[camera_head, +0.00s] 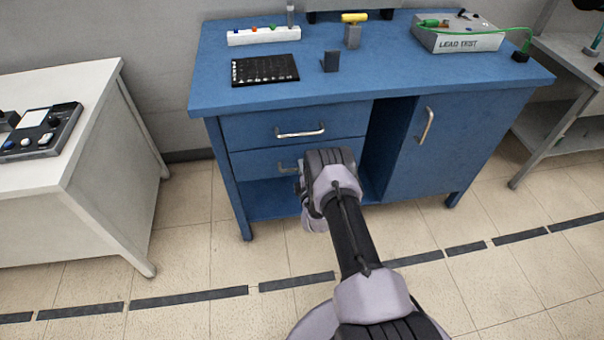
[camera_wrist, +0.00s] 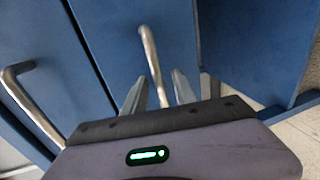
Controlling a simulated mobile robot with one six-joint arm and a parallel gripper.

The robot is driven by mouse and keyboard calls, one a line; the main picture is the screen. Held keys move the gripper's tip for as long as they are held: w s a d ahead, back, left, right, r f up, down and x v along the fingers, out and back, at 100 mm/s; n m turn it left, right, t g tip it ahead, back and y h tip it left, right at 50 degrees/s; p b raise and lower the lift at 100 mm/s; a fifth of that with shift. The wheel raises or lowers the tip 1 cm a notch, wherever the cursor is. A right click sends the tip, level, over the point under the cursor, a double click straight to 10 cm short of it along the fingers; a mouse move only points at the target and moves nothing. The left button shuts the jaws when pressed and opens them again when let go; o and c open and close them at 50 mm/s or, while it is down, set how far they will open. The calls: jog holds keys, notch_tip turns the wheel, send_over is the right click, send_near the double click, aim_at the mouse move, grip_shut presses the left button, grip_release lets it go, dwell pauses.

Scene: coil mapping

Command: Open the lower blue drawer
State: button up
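The lower blue drawer (camera_head: 250,163) looks shut under the desk's upper drawer (camera_head: 262,122). Its metal handle (camera_head: 285,168) shows only at its left end in the head view; my arm hides the rest. In the wrist view the lower drawer's handle (camera_wrist: 150,58) runs down between the two fingers of my gripper (camera_wrist: 159,90). The fingers are apart, one on each side of the handle, with gaps showing. I cannot tell how deep the handle sits between them. The upper drawer's handle (camera_wrist: 22,92) is at the left of the wrist view.
The blue desk (camera_head: 350,95) carries a black tray (camera_head: 265,70) and a lead test box (camera_head: 458,34). Its right door (camera_head: 455,130) has a handle. A white table (camera_head: 60,150) stands at left. The tiled floor in front is clear.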

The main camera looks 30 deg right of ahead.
jog(key=shift+w+d, duration=0.1)
jog(key=shift+w, duration=0.3)
grip_shut()
dwell(1.2)
